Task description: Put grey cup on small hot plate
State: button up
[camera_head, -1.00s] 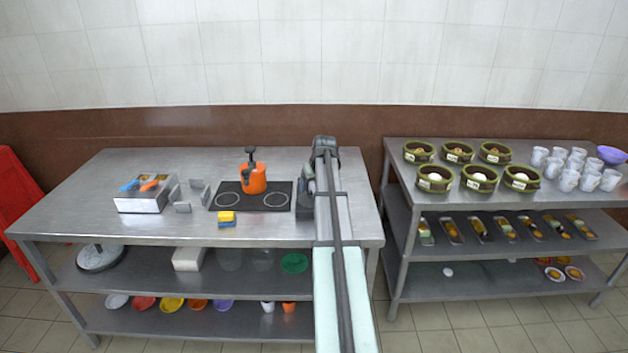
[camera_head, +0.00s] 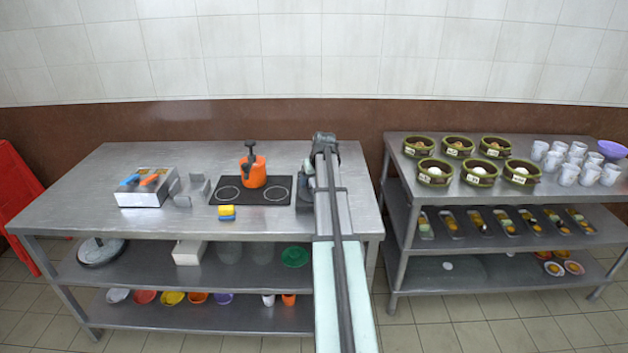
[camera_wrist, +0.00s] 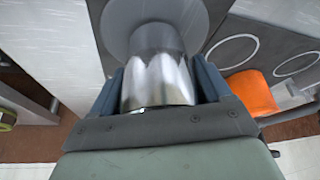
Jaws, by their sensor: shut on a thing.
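In the wrist view my gripper (camera_wrist: 160,80) is shut on a shiny grey metal cup (camera_wrist: 158,62), with one dark finger on each side of it. A round grey disc, which looks like the small hot plate (camera_wrist: 118,35), lies just beyond the cup. The cup overlaps it, and I cannot tell whether they touch. In the head view a dark block, likely the small hot plate (camera_head: 304,201), stands right of the black cooktop (camera_head: 250,199). My arm hides part of that area, and the cup cannot be made out there.
An orange pot (camera_head: 253,173) stands on the cooktop; it also shows in the wrist view (camera_wrist: 252,92). A yellow and blue sponge (camera_head: 227,212) lies in front. A utensil box (camera_head: 146,190) is at left. The table's right edge is close beside my arm.

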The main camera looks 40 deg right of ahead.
jog(key=shift+f, duration=0.2)
jog(key=o, duration=1.1)
jog(key=shift+c, duration=0.8)
jog(key=shift+s+r, duration=0.1)
jog(key=shift+r, duration=0.05)
jog(key=shift+v, duration=2.3)
jog(key=shift+r, duration=0.15)
notch_tip(320, 180, up, 7)
